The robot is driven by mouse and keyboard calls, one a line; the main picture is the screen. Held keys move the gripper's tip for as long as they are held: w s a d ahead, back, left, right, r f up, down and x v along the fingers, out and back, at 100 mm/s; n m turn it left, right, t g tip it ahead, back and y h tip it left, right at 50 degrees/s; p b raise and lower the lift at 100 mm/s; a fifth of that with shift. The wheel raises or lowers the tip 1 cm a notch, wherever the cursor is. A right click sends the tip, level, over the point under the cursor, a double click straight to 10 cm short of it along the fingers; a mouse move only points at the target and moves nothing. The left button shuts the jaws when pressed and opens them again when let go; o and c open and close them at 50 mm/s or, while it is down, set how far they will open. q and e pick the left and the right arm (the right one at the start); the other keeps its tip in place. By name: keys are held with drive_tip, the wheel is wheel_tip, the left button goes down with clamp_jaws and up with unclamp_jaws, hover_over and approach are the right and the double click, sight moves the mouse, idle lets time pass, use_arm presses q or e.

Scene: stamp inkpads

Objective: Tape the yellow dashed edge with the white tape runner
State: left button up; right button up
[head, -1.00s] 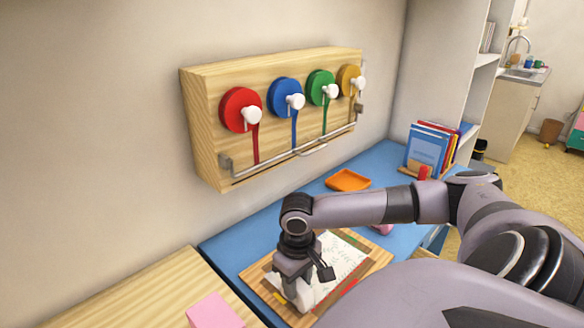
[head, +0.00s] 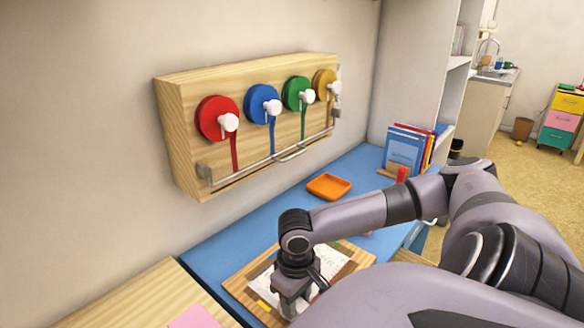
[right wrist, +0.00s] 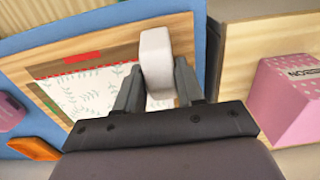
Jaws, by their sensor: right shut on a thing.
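My right gripper (head: 290,304) points down over the near left part of the wooden board (head: 236,283). In the right wrist view the gripper (right wrist: 158,85) is shut on the white tape runner (right wrist: 156,48), which sits between its fingers. The runner reaches over the board's edge strip; I cannot tell if it touches. A white sheet with a leaf pattern (right wrist: 100,95) lies on the board (right wrist: 115,40). A small yellow mark (head: 262,303) shows near its left corner in the head view. The yellow dashed edge is not clear, partly hidden by gripper and runner. My left gripper is out of view.
An orange tray (head: 329,186) lies farther back on the blue mat (head: 240,235). A wall rack (head: 178,135) holds red, blue, green and yellow tape reels. Books (head: 405,150) stand at the back.

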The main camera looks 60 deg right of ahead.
drive_tip(key=shift+r, duration=3.5)
